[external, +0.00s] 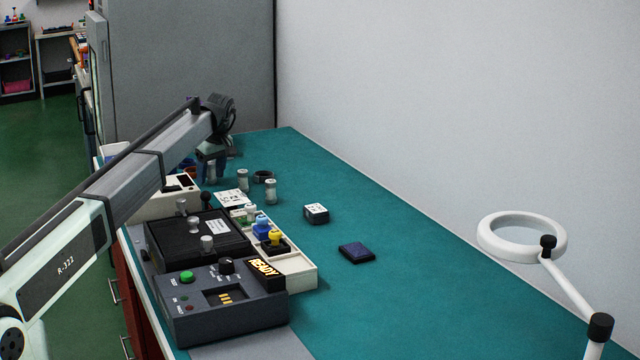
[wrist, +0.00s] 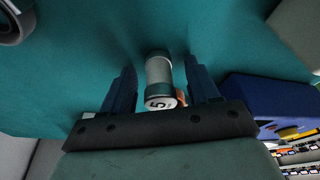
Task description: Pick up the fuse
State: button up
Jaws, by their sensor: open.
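In the wrist view a fuse (wrist: 158,72), a pale grey cylinder with dark green-grey end bands and a white end marked 5, lies between the two dark fingers of my gripper (wrist: 161,64). The fingers are open, with a gap on each side of the fuse. In the external view my gripper (external: 211,166) points down low over the far left of the bench, partly hidden by my arm. Two upright pale cylinders, one nearer the gripper (external: 242,181) and one further right (external: 270,191), stand beside it. I cannot tell which cylinder the wrist view shows.
A dark ring (external: 264,177) lies behind the cylinders. A blue box (wrist: 258,98) is right of the fingers in the wrist view. A control box (external: 220,308), a black case (external: 170,243) and a white tray (external: 300,277) crowd the near left. The right of the bench (external: 420,265) is mostly clear.

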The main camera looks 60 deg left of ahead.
jog(key=shift+c, duration=0.2)
jog(key=c, duration=1.1)
jog(key=shift+o, duration=0.2)
jog(key=shift+r, duration=0.1)
